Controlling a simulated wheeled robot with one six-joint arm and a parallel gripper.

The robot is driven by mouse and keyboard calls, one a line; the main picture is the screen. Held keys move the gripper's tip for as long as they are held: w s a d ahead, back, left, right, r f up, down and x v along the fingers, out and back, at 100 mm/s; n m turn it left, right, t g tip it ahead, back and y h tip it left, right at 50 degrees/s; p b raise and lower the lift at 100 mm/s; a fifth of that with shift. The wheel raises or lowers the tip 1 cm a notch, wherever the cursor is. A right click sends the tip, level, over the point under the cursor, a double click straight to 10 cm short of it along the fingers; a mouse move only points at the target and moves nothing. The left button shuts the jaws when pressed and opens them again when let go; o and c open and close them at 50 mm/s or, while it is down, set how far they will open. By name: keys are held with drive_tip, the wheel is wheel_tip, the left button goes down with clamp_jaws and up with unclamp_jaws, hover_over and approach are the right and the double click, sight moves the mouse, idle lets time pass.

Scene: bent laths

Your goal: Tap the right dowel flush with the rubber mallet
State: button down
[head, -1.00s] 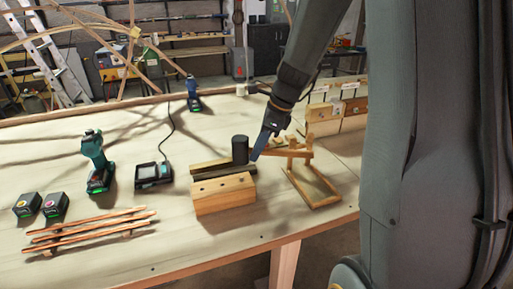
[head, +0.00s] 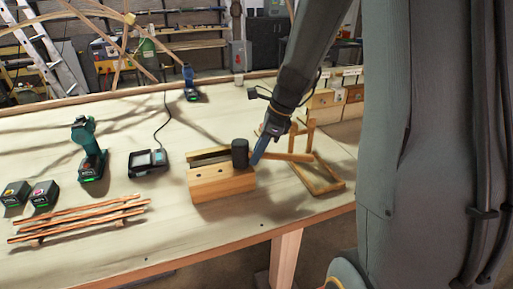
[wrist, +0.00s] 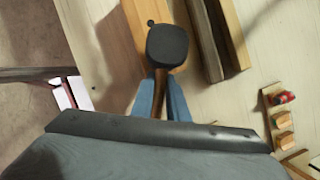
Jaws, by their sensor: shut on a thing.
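My gripper (head: 259,155) is shut on the wooden handle (head: 285,156) of the rubber mallet. The mallet's black head (head: 240,153) is over the right end of the pale wooden block (head: 220,185); contact cannot be told. In the wrist view the head (wrist: 167,46) is just beyond my blue fingertips (wrist: 161,92), with the block (wrist: 135,18) partly under it. Two small dark spots show on the block; whether they are holes or dowel ends is unclear. The right dowel cannot be made out and may be hidden by the mallet head.
A wooden stand (head: 318,175) is close on the right. A charger (head: 148,161), a green drill (head: 90,150) and copper-coloured rods (head: 80,220) lie to the left. The front table strip is clear.

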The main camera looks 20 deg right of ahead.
drive_tip(key=shift+f, duration=0.15)
wheel_tip(320, 180, up, 5)
drive_tip(key=p, duration=0.5)
drive_tip(key=shift+p, duration=0.3)
wheel_tip(320, 180, up, 4)
drive_tip(key=p, duration=0.4)
